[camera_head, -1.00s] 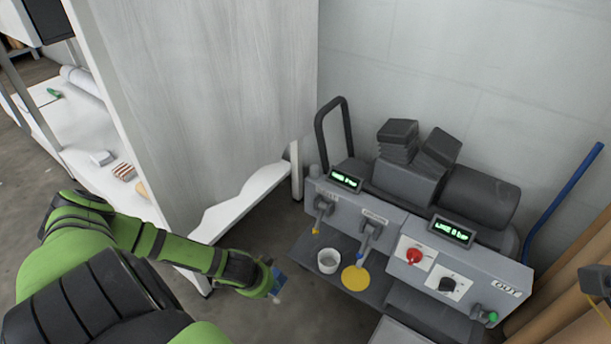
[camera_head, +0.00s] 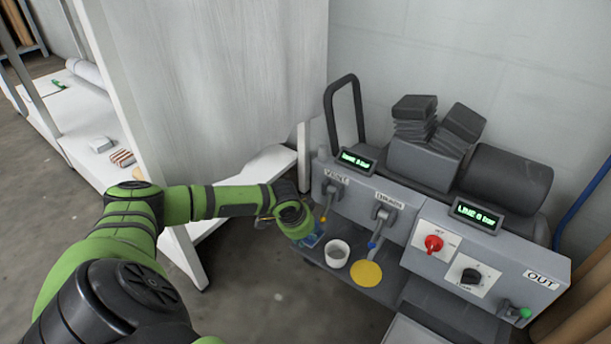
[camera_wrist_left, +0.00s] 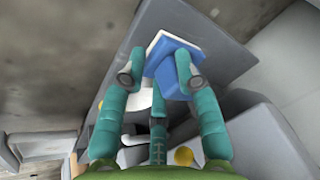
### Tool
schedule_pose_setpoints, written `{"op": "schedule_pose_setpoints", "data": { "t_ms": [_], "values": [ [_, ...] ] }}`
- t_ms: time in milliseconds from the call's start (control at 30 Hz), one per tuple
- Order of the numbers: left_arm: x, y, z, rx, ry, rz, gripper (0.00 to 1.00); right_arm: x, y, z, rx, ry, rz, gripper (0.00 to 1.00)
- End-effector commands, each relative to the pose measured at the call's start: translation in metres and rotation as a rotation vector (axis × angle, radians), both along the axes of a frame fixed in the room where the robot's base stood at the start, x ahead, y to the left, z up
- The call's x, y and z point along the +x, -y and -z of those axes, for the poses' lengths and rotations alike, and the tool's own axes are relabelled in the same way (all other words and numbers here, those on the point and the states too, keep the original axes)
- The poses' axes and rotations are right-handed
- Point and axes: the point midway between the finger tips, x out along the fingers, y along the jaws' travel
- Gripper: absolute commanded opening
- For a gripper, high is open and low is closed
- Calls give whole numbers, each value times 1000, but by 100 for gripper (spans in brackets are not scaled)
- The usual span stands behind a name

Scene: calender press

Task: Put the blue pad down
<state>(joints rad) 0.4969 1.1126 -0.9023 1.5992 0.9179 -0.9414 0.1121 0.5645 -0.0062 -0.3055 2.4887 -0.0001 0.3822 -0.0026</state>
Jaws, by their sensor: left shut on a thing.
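The blue pad (camera_head: 313,238) is at the tip of my left gripper (camera_head: 305,231), at the left end of the press's dark grey shelf (camera_head: 385,292). In the left wrist view the blue pad (camera_wrist_left: 172,56), with a pale layer along one edge, sits between the teal fingers of my left gripper (camera_wrist_left: 160,72), which are shut on it. The pad overlaps the grey shelf (camera_wrist_left: 212,42) there; I cannot tell if it touches it. In the head view the gripper hides part of the pad. My right gripper is out of view.
A white cup (camera_head: 337,253) stands on the shelf just right of the pad, with a yellow disc (camera_head: 366,273) beside it. The VENT lever (camera_head: 328,196) and DRAIN lever (camera_head: 379,224) hang above. A white cabinet (camera_head: 215,90) stands to the left.

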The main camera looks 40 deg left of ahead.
Motion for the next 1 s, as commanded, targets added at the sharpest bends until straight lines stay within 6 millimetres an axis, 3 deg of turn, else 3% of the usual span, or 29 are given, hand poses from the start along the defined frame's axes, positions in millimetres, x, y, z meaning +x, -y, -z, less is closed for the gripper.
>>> {"op": "schedule_pose_setpoints", "data": {
  "t_ms": [167, 400, 800, 833, 867, 1000],
  "values": [
    [4, 0, 8, -1, -1, -1, 1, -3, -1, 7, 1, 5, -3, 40],
    [3, 0, 37, 0, -1, 0, 1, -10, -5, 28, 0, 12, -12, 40],
    [3, 0, 37, 0, -1, -1, 1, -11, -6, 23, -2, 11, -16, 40],
    [3, -1, 37, 0, -1, -1, 44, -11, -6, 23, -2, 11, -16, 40],
    [3, -1, 37, 0, -1, -1, 56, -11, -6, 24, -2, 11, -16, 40],
    [3, -1, 37, 0, -1, -1, 56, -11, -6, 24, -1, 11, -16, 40]
  ]
}}
